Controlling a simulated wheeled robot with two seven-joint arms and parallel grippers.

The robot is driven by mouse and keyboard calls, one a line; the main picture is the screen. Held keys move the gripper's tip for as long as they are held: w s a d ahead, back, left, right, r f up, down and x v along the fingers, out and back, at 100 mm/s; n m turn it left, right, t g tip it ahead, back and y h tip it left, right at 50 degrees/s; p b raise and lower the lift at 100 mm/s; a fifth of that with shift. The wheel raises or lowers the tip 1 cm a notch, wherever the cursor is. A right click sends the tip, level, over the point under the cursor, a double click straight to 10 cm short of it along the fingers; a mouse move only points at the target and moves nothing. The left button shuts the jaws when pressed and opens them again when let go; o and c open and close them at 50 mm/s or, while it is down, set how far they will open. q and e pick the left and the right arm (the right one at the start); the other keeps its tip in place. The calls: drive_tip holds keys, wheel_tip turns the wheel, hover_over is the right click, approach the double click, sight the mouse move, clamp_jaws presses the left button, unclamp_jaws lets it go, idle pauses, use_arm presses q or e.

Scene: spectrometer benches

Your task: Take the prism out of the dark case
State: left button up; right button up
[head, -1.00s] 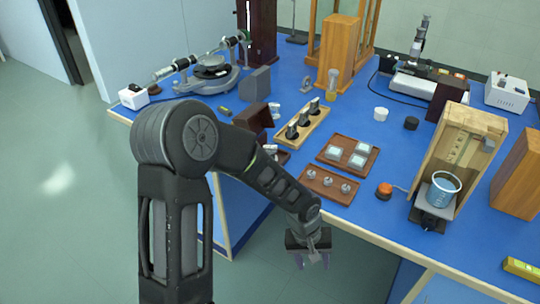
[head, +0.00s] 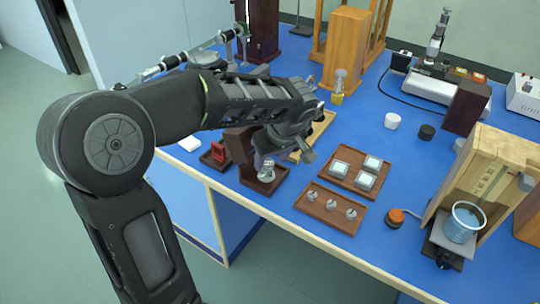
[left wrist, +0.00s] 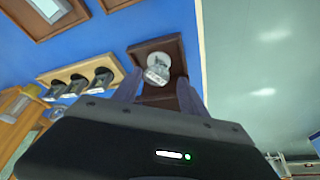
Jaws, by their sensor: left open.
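The dark case (head: 272,187) is a small brown open box near the bench's front edge, with its lid raised at the back. The prism (head: 266,172), a clear, silvery piece, sits in it, partly covered by my left gripper (head: 264,156) above. In the left wrist view, the case (left wrist: 177,48) lies ahead of the fingers. The prism (left wrist: 157,70) shows between and beyond the two open fingertips (left wrist: 158,92), apart from them. My left gripper is open and empty. My right gripper is not in view.
An orange button (head: 395,217) and a beaker (head: 462,222) stand farther right. A small case with a red piece (head: 218,152) is to the left.

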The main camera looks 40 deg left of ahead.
sight(268, 165)
use_arm(q)
drive_tip(key=shift+w+a+r, duration=0.15)
drive_tip(key=shift+w+a, duration=0.1)
drive_tip(key=shift+w, duration=0.05)
drive_tip(key=shift+s, duration=0.1)
drive_tip(key=shift+x, duration=1.3)
drive_tip(key=shift+p+x, duration=0.55)
drive_tip(key=shift+x, duration=2.05)
